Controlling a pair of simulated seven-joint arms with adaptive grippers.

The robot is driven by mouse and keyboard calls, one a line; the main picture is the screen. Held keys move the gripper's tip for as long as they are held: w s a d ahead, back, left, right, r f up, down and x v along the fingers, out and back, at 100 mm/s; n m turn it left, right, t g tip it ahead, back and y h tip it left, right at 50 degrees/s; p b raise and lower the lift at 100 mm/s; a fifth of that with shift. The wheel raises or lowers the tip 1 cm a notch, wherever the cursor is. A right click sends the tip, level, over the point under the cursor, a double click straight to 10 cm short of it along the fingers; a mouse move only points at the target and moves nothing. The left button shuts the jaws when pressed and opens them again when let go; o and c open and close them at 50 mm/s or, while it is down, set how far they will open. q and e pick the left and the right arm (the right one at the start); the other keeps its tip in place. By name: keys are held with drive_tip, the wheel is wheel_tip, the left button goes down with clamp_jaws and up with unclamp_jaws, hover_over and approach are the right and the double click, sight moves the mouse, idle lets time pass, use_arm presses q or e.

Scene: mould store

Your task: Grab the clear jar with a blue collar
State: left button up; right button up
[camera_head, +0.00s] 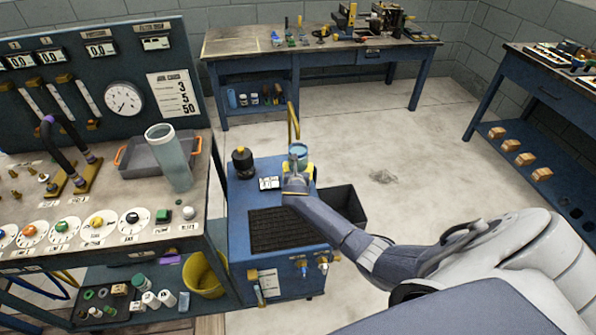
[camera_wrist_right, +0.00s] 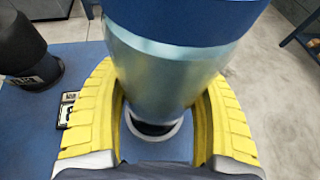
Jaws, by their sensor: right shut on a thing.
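The clear jar with a blue collar (camera_head: 298,151) is at the far end of the blue cart, in the head view. In the right wrist view the jar (camera_wrist_right: 168,75) fills the middle, with its wide blue collar at the top. My right gripper (camera_head: 297,168) is shut on the jar, its yellow ribbed fingers (camera_wrist_right: 165,105) on either side of the body below the collar. A dark round opening or ring shows under the jar. I cannot tell whether the jar touches the surface below. My left gripper is not in view.
A black knobbed object (camera_head: 243,163) and a small label block (camera_head: 269,184) sit beside the jar on the blue cart (camera_head: 240,215). A tall clear cylinder (camera_head: 169,158) and a grey tray (camera_head: 140,153) stand on the left bench. Open floor lies beyond the cart.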

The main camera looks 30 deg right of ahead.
drive_tip(key=c, duration=0.6)
drive_tip(key=shift+r, duration=0.15)
drive_tip(key=shift+c, duration=0.5)
drive_tip(key=shift+r, duration=0.1)
